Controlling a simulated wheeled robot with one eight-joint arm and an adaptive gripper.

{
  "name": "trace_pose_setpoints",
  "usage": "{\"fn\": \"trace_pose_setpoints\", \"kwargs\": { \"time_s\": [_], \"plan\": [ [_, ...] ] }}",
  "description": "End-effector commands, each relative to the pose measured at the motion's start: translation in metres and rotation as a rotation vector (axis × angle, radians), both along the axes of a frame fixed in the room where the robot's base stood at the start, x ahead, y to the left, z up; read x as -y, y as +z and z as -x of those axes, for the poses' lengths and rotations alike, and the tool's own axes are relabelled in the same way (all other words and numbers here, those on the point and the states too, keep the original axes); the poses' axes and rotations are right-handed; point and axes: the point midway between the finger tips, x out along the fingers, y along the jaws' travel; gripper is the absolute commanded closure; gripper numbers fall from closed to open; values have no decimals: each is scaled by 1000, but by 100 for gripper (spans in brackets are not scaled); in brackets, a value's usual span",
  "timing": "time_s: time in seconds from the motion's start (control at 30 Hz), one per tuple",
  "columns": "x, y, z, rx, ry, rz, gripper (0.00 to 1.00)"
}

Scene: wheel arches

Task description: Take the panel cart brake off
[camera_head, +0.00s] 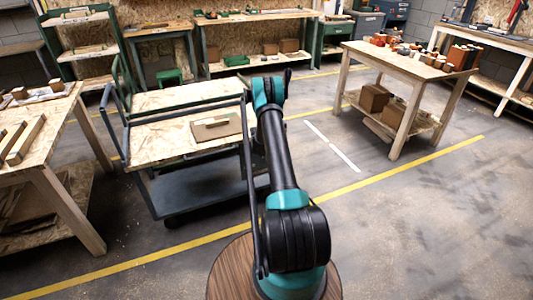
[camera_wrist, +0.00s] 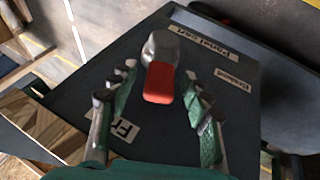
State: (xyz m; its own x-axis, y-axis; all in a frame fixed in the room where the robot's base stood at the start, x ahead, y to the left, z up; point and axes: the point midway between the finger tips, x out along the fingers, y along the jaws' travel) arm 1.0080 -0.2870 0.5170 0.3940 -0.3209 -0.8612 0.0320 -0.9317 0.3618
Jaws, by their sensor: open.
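The panel cart (camera_head: 205,185) stands left of my arm in the head view, with a dark frame and wood panels on it. In the wrist view, a dark plate (camera_wrist: 120,100) bears the labels "Panel cart" (camera_wrist: 206,43), "Braked" (camera_wrist: 234,82) and a partly hidden "Fr…" (camera_wrist: 124,129). On the plate is a brake lever with a grey hub (camera_wrist: 160,46) and a red handle (camera_wrist: 159,83). The handle points down in the picture, between the two lower labels. My gripper (camera_wrist: 160,72) is open, one finger on each side of the handle, apparently not touching it. The head view does not show the fingers clearly.
A workbench (camera_head: 40,165) stands left of the cart. A table (camera_head: 410,68) with small red and dark items stands at the right, boxes beneath it. Shelves and benches line the back wall. The floor right of my arm is clear.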

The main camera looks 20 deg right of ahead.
Motion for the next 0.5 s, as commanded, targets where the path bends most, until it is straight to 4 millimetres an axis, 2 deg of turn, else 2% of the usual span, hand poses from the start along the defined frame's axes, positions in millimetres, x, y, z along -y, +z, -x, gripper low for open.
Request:
{"fn": "trace_pose_setpoints", "kwargs": {
  "time_s": [0.1, 0.5],
  "plan": [
    [0, 0, 0, 0, 0, 0, 53],
    [0, 0, 0, 0, 0, 0, 100]
  ]
}}
